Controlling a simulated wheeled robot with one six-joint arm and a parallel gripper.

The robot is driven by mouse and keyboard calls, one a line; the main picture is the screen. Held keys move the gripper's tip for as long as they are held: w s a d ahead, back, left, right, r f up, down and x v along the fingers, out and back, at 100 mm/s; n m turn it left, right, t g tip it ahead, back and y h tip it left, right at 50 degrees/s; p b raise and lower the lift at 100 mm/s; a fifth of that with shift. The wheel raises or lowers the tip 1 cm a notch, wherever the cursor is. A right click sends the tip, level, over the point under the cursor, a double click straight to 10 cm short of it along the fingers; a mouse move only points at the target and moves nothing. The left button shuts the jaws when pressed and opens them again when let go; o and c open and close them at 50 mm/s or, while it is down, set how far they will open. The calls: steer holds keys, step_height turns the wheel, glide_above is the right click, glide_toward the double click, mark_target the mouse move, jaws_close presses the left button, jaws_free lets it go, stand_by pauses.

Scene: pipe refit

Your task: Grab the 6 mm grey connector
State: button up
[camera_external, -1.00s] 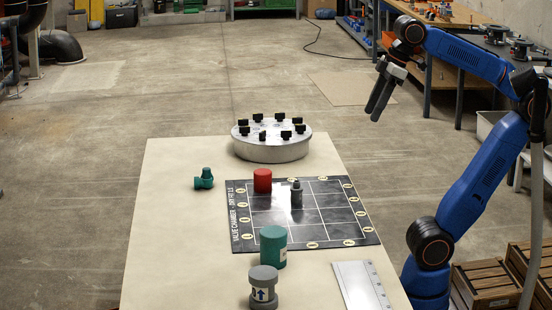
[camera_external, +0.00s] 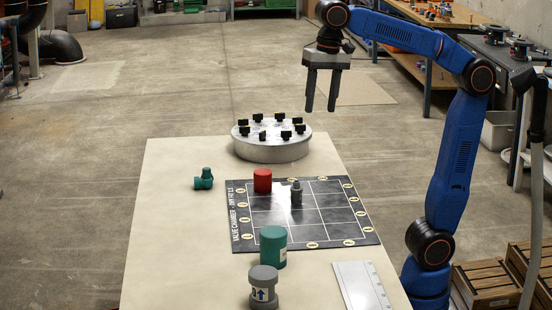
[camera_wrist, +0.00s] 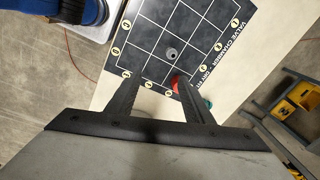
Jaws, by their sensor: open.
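A small grey connector (camera_external: 296,195) stands upright on the dark gridded board (camera_external: 326,234); it also shows in the wrist view (camera_wrist: 171,53), from above, just beyond the fingertips. No size marking on it is readable. A larger grey flanged piece (camera_external: 263,289) with an arrow label stands at the table's near end. My gripper (camera_external: 320,108) is open and empty, fingers pointing down, high above and behind the board. In the wrist view, its two fingers (camera_wrist: 157,82) overlap the board's edge.
A red cylinder (camera_external: 262,180) stands on the board beside the small connector. A green cylinder (camera_external: 273,247) stands at the board's near edge. A green fitting (camera_external: 203,179) lies left. A round carousel with black knobs (camera_external: 271,149) sits at the back. A ruled plate (camera_external: 362,287) lies front right.

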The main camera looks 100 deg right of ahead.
mark_target(296, 181)
steer(key=w+a+f+m+g, duration=0.1)
steer(key=w+a+m, duration=0.1)
steer(key=w+m, duration=0.45)
steer(key=shift+n, duration=0.25)
steer(key=f, duration=1.7)
steer(key=shift+w+f, duration=0.2)
steer(key=shift+f, duration=0.1)
steer(key=shift+s+d+f, duration=0.1)
steer(key=shift+d+f, duration=0.05)
steer(key=shift+f, duration=2.45)
steer(key=c, duration=1)
steer(key=shift+c, duration=0.2)
steer(key=shift+r, duration=0.15)
